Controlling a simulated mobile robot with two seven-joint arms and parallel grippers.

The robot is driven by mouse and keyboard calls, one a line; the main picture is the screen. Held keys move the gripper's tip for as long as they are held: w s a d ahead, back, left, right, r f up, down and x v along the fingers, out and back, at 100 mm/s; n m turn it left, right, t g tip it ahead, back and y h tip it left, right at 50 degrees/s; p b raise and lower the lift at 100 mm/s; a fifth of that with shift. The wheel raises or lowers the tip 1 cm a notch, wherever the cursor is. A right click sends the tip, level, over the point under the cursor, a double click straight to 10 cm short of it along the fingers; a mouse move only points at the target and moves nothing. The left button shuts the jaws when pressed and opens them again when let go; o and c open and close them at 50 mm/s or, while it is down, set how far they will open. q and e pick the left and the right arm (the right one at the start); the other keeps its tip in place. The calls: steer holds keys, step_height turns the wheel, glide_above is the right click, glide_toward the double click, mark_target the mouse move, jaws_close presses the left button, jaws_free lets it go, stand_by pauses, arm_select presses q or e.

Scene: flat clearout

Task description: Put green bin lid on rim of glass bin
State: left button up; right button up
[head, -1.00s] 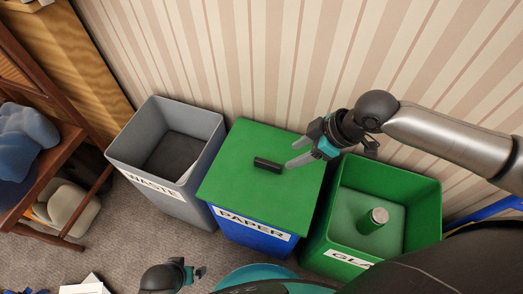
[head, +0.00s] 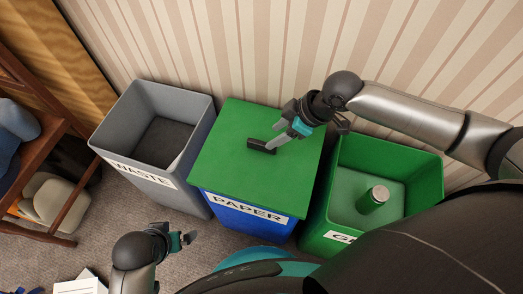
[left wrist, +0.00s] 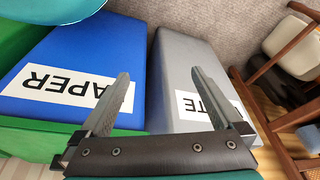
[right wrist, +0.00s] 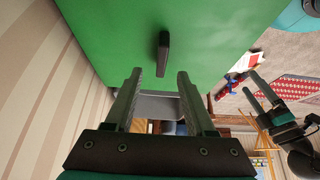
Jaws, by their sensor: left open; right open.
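The green bin lid (head: 240,175) lies flat on top of the blue paper bin (head: 240,219), with a dark bar handle (head: 262,145) on it. The lid also fills much of the right wrist view (right wrist: 130,40), its handle at the upper middle. My right gripper (head: 275,147) is open over the lid, its fingers by the handle in the head view; the handle is not between them in the wrist view. The open green glass bin (head: 318,215) stands right of the paper bin, a green can (head: 373,198) inside. My left gripper (head: 190,238) is open and empty in front of the bins.
The grey waste bin (head: 190,150) stands open left of the paper bin. The striped wall (head: 240,50) rises behind the bins. A wooden chair (head: 60,150) is at the far left.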

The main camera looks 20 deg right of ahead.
mark_target(262, 143)
steer(key=shift+b+x, duration=0.85)
steer(key=shift+x, duration=0.8)
steer(key=shift+b+x, duration=0.7)
steer(key=shift+x, duration=0.15)
steer(key=shift+a+f, duration=0.25)
steer(key=shift+a, duration=0.05)
steer(key=shift+w+a+f+b, duration=0.2)
steer(key=shift+f+b, duration=0.2)
steer(key=shift+b, duration=0.15)
steer(key=shift+a+f, duration=0.15)
steer(key=shift+f, duration=0.15)
arm_select(q)
step_height(262, 143, up, 8)
steer(key=w+d+t, duration=0.1)
steer(key=w+t, duration=0.1)
steer(key=shift+w+d+t+h, duration=0.15)
steer(key=shift+d+t+h, duration=0.2)
steer(key=shift+t+h, duration=0.05)
arm_select(e)
jaws_close()
